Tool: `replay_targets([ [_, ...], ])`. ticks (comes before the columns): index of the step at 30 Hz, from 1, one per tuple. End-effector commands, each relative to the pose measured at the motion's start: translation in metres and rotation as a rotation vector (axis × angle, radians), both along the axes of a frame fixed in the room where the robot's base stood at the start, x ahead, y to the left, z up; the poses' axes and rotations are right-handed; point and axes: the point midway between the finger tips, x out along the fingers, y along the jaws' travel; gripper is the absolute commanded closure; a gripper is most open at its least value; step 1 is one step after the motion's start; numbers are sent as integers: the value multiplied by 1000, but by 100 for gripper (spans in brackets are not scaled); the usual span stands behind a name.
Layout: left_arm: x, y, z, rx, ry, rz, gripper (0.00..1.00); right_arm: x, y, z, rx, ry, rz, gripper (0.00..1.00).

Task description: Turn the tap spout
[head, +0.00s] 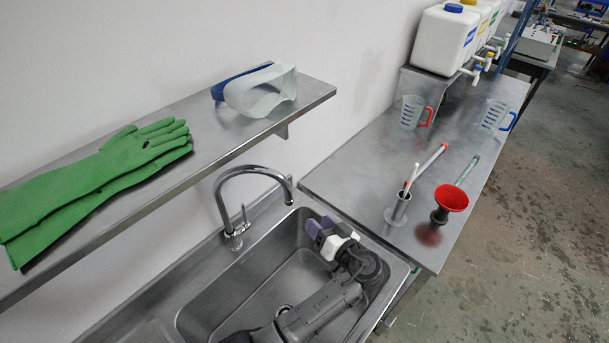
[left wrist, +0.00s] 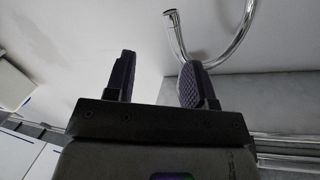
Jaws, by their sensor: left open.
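The chrome tap spout (head: 250,170) arches up from the back rim of the steel sink (head: 190,318) and curves to the right, its outlet hanging over the basin. In the left wrist view the curved spout (left wrist: 233,48) shows beyond the right finger, its end near the top. My left gripper (head: 318,227) is over the right part of the basin, to the right of and lower than the spout's end in the head view. Its two dark fingers (left wrist: 157,78) are open with nothing between them. My right gripper is not in view.
A steel shelf (head: 225,138) with green gloves (head: 95,185) and a clear visor (head: 262,90) is on the wall, left of the tap. The right bench holds a red funnel (head: 451,198), a metal holder (head: 398,210), jugs (head: 412,112) and white canisters (head: 445,38).

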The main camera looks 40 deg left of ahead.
Motion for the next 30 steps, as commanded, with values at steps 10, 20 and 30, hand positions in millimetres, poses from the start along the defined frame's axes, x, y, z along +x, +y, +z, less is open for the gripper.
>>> replay_targets([
  [10, -7, 3, 16, 0, -372, 67, 50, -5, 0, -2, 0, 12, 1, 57],
  [20, -3, 19, 17, -35, -486, 76, 50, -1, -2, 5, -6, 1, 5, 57],
  [30, 13, 79, 19, -34, -483, 76, 50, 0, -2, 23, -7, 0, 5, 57],
])
